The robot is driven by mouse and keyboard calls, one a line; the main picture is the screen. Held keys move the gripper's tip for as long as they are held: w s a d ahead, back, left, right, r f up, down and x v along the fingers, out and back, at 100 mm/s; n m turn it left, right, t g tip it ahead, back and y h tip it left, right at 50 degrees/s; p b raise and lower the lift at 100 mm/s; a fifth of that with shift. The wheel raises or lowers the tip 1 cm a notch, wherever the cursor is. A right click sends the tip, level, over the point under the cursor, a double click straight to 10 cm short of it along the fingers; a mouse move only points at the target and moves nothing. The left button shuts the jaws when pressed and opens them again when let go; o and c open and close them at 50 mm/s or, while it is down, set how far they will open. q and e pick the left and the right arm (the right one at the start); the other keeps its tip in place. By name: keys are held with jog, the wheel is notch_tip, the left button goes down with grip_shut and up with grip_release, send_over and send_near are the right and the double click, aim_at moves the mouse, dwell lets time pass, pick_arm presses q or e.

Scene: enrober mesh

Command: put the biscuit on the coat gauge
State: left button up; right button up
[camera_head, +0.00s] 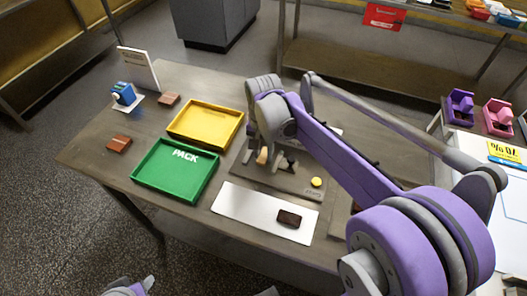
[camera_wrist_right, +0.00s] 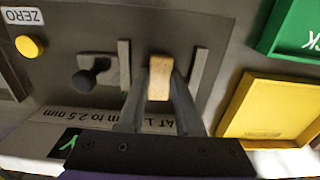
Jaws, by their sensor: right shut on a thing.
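My right gripper (camera_wrist_right: 159,95) is shut on a pale tan biscuit (camera_wrist_right: 159,78), held at its tips. The biscuit also shows in the head view (camera_head: 262,156), below the gripper, partly hidden by it. The coat gauge (camera_head: 258,181) is a grey-brown plate with upright grey blocks, a black knob (camera_wrist_right: 93,74) and a yellow ZERO button (camera_wrist_right: 30,46). In the wrist view the biscuit appears between two upright grey blocks of the gauge; I cannot tell whether it touches the plate. My left gripper is not clearly seen.
A green PACK tray (camera_head: 139,181) and a yellow tray (camera_head: 174,140) stand to the left. A white strip (camera_head: 245,205) bears a dark brown piece (camera_head: 289,218). Brown pieces (camera_head: 119,143) and a blue device (camera_head: 123,94) lie at the far left.

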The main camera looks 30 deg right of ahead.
aim_at(264, 156)
jog(key=o, duration=0.7)
jog(key=shift+f, duration=0.1)
jog(key=shift+r, duration=0.4)
notch_tip(264, 156, up, 12)
jog(key=p, duration=0.1)
jog(key=shift+f, duration=0.2)
